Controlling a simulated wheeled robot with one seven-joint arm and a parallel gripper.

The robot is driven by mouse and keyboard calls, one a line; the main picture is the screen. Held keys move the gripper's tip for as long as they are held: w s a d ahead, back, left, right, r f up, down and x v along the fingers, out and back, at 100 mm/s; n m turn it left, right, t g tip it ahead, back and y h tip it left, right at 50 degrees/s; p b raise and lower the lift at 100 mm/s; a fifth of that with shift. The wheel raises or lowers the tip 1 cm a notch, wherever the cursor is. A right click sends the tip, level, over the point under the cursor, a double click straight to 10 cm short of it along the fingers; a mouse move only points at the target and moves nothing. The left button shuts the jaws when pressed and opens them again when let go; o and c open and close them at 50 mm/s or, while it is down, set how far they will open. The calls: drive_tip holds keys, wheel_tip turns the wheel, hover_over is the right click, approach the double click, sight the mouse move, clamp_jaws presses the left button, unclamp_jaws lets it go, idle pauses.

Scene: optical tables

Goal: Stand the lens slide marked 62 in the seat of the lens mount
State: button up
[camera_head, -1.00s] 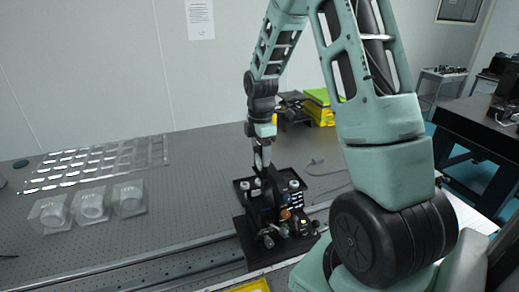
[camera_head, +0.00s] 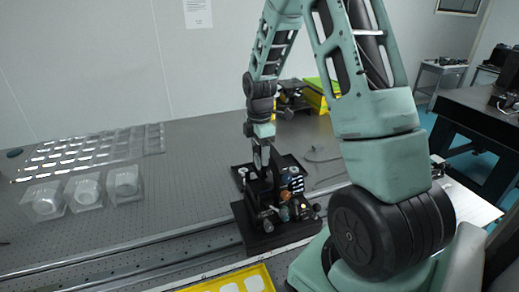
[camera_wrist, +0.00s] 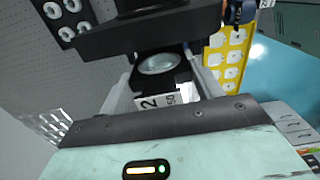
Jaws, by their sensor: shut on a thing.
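My gripper (camera_head: 261,146) points down over the black lens mount (camera_head: 265,222) on the optical table. In the wrist view my gripper (camera_wrist: 160,88) is shut on a dark lens slide (camera_wrist: 142,76) with a round clear lens. Its white label shows a "2" and "50"; the rest of the label is hidden. In the head view the slide (camera_head: 258,161) hangs below the fingers, close to the top of the mount. The black mount body (camera_wrist: 150,32) lies just beyond the slide in the wrist view. The seat is not clear, and I cannot tell whether the slide touches it.
Three clear containers (camera_head: 86,191) and a clear multi-cell tray (camera_head: 90,150) lie on the left. A yellow tray (camera_head: 265,272) with white slots lies at the front edge; it also shows in the wrist view (camera_wrist: 213,42). The middle-left of the perforated table (camera_head: 185,180) is clear.

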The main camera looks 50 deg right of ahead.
sight(260, 168)
drive_tip(key=shift+f+b, duration=2.05)
drive_tip(key=shift+f, duration=1.25)
drive_tip(key=shift+f, duration=0.2)
drive_tip(key=o, duration=1.5)
drive_tip(key=shift+r+p, duration=4)
drive_tip(key=shift+r, duration=1.05)
